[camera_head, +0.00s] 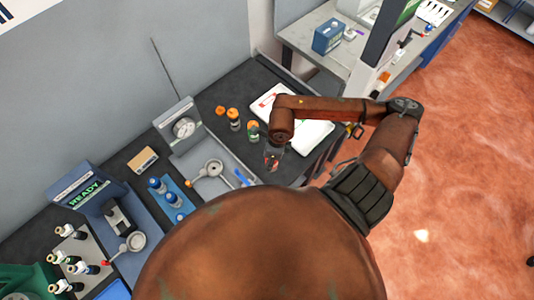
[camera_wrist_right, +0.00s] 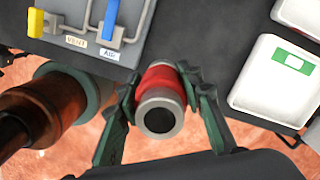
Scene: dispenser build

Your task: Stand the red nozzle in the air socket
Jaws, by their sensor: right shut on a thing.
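The red nozzle (camera_wrist_right: 160,80) is a short cylinder with a red band and a grey ring around a dark hole, its open end facing the wrist camera. My right gripper (camera_wrist_right: 160,92) is shut on it, one green finger on each side. In the head view my right gripper (camera_head: 272,157) is above the bench's front side, right of the grey fixture (camera_head: 218,158). The AIR label (camera_wrist_right: 110,54) is on a grey panel (camera_wrist_right: 78,48) at the wrist view's upper left, below a blue lever (camera_wrist_right: 110,20); the nozzle is apart from it. I cannot make out the air socket opening. My left gripper is not in view.
A VENT label (camera_wrist_right: 76,42) and yellow lever (camera_wrist_right: 35,22) are beside AIR. White trays (camera_wrist_right: 275,75) lie at the right. Orange-capped bottles (camera_head: 234,119) stand behind my gripper. Blue-capped vials (camera_head: 157,186) stand left of the fixture. The bench edge drops to the orange floor.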

